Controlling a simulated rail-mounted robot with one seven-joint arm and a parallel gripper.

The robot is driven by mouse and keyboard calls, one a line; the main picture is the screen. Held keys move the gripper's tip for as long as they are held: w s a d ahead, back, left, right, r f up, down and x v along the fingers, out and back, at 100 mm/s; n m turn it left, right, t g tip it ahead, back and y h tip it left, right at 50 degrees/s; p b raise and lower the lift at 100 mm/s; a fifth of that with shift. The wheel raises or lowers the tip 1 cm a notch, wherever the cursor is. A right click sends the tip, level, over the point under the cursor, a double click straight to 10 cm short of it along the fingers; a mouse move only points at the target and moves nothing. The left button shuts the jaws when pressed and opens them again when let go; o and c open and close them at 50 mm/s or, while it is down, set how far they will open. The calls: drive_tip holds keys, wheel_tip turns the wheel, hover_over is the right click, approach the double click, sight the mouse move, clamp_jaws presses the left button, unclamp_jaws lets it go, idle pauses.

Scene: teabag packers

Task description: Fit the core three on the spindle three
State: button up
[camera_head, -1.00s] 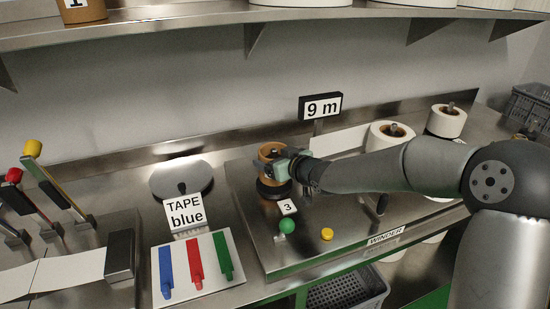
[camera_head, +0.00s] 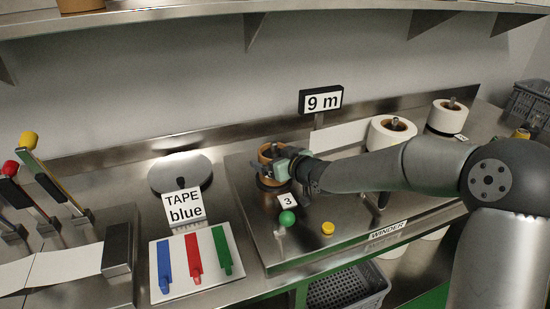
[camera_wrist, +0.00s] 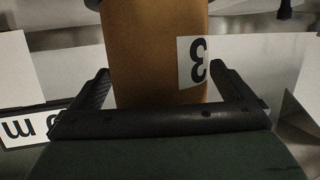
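The core three is a brown cardboard tube (camera_wrist: 150,45) with a white "3" label, upside down in the wrist view. In the head view my gripper (camera_head: 280,168) reaches in from the right and hides part of the core. I cannot tell whether the core touches the base.
A "9 m" sign (camera_head: 321,100) stands behind the winder. A green ball knob (camera_head: 287,218) and a yellow button (camera_head: 328,228) are in front. White rolls (camera_head: 391,131) stand to the right.

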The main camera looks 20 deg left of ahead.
drive_tip(key=p+v, duration=0.2)
drive_tip(key=v, duration=1.5)
drive_tip(key=shift+d+p, duration=0.2)
drive_tip(key=shift+p, duration=0.1)
drive_tip(key=shift+s+r, duration=0.1)
